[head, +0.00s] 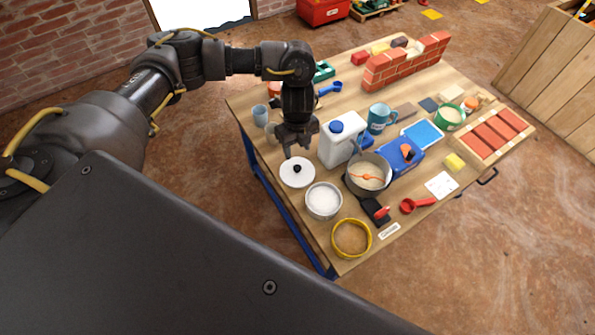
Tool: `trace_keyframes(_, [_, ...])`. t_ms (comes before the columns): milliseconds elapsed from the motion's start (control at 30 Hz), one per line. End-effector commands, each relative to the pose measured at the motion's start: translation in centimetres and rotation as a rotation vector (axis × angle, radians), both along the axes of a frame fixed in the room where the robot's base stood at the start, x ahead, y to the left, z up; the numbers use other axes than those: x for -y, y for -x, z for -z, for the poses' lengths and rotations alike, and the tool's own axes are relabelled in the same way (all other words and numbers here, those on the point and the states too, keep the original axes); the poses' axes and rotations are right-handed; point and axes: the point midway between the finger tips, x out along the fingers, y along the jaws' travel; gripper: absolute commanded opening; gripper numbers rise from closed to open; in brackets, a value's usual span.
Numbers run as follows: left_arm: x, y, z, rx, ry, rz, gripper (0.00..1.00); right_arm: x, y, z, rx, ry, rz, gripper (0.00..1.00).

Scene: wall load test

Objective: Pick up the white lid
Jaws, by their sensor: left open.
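The white lid (297,173) is a round disc with a small black knob. It lies flat on the wooden table (283,209) near its left edge. My left gripper (298,147) points down just behind and above the lid, with its fingers apart and nothing seen between them. Whether a fingertip touches the lid I cannot tell. My right gripper is not in view.
A white jug (338,146) with a blue cap stands close right of the gripper. A pot of white powder (323,201) sits just in front of the lid. A grey-blue cup (260,116) stands behind left. A small brick wall (405,66) is at the back.

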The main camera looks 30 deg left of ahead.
Motion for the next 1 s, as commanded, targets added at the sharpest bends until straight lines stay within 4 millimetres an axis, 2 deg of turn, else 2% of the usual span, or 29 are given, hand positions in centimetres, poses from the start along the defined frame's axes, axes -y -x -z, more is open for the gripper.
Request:
trace_keyframes(33, [0.0, 0.2, 1.3, -0.005, 0.001, -0.001, 0.49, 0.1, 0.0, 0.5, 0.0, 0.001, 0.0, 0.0])
trace_keyframes(200, [0.0, 0.1, 3.6, -0.002, 0.001, -0.001, 0.49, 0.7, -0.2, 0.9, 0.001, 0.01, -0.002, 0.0])
trace_keyframes(467, [0.1, 0.0, 4.3, 0.0, 0.001, 0.001, 0.49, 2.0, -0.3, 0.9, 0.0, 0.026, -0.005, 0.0])
trace_keyframes(800, [-0.1, 0.0, 8.8, -0.002, 0.001, -0.001, 0.49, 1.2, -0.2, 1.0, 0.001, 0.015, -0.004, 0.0])
trace_keyframes(1000, [-0.1, -0.1, 9.5, 0.001, 0.002, 0.002, 0.49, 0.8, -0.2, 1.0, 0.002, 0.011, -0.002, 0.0])
